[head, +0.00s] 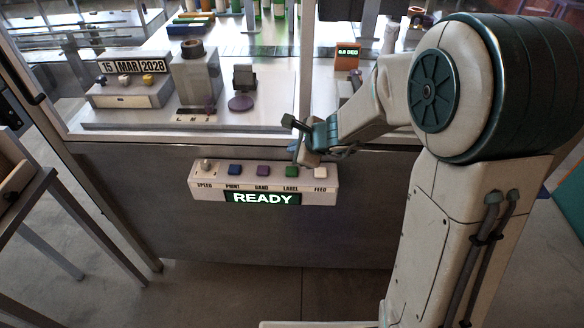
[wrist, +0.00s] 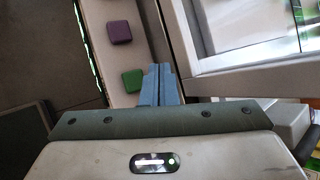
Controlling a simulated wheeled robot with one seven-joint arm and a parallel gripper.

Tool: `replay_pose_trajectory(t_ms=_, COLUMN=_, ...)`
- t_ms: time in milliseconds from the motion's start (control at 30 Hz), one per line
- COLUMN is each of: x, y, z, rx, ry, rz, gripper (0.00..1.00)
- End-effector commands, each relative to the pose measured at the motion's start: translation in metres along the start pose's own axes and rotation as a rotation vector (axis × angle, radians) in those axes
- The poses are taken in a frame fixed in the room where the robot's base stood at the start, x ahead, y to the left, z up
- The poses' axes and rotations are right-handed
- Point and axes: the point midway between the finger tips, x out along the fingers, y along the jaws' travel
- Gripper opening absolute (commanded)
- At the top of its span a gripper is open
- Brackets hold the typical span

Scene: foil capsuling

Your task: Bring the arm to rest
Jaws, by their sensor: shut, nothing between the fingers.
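My gripper (head: 297,155) is in the head view at the front of the machine, over the button panel (head: 215,184) near its green LABEL button (head: 292,171). In the wrist view the two blue-grey fingers (wrist: 160,70) are together with nothing between them. The green button also shows in the wrist view (wrist: 132,80), just left of the fingertips, and the purple BAND button (wrist: 119,32) lies beyond it. I cannot tell whether the fingers touch the panel. My arm reaches in from the right and is bent.
The panel's display (head: 262,198) reads READY. Above it, the machine's deck (head: 130,118) sits behind a frame, with a date block (head: 131,68) reading 15 MAR 2028 and an orange unit (head: 347,55) reading 0.0 DEG. A table (head: 30,190) stands at the left. The floor in front is clear.

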Motion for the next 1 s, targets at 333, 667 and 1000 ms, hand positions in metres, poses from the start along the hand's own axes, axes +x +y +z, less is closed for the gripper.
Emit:
replay_pose_trajectory(t_ms=333, x=-0.011, y=0.002, z=0.005, rx=-0.073, ry=-0.014, rz=0.007, gripper=0.0)
replay_pose_trajectory(t_ms=667, x=-0.094, y=0.04, z=0.023, rx=-0.682, ry=-0.071, rz=0.122, gripper=0.0)
replay_pose_trajectory(t_ms=1000, x=-0.186, y=0.103, z=-0.017, rx=-1.316, ry=0.002, rz=0.384, gripper=0.0)
